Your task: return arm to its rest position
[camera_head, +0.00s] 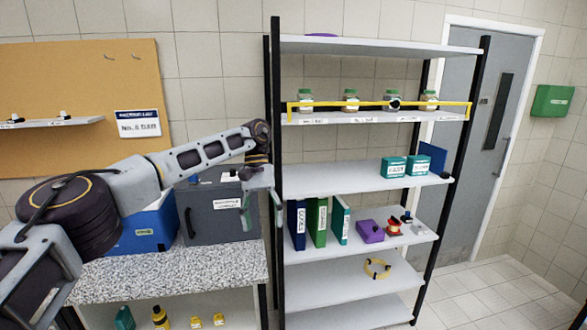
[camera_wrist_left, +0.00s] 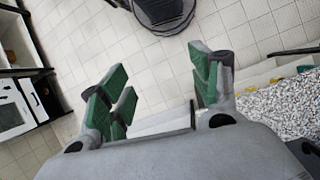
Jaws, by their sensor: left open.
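My left arm comes in from the left in the head view and reaches over the speckled counter (camera_head: 170,275). Its gripper (camera_head: 263,212) hangs down in front of the grey box and beside the shelf's left post. In the left wrist view the gripper (camera_wrist_left: 160,95) has its green-padded fingers wide apart. Nothing is between the fingers; tiled floor and a pale edge show beyond them. My right gripper is in neither view.
A tall shelf rack (camera_head: 350,205) with jars, binders and small boxes stands close to the gripper. A blue bin (camera_head: 140,235) and a grey box (camera_head: 215,215) stand on the counter. A door (camera_head: 490,130) is at the right. Floor is clear there.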

